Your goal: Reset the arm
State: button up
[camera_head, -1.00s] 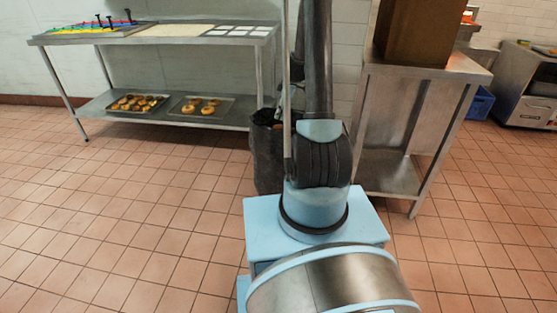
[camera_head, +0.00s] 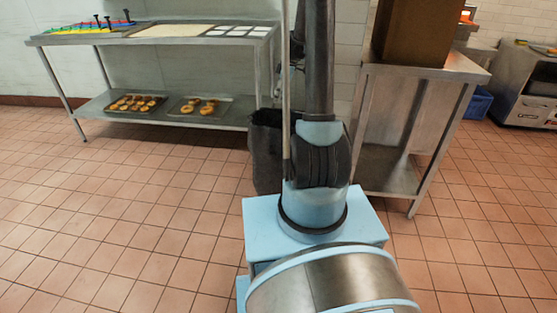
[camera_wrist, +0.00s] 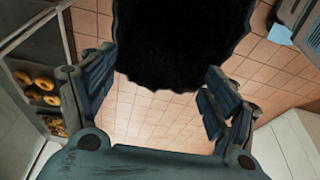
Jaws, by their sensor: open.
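My gripper (camera_wrist: 155,90) shows in the wrist view with its two fingers spread wide apart. It is open and nothing is between the fingers. Beyond them lie tiled floor and the dark opening of a black bin (camera_wrist: 185,40). In the head view my arm stands upright over my light blue base. The gripper itself cannot be made out there.
The black bin (camera_head: 266,150) stands just behind my arm. A steel table (camera_head: 160,41) at the left has a lower shelf with two trays of bagels (camera_head: 137,103) (camera_head: 199,106). A steel stand (camera_head: 425,70) bears a brown box (camera_head: 413,30) at the right. Floor at the left is clear.

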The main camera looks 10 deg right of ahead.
jog(key=shift+r, duration=0.75)
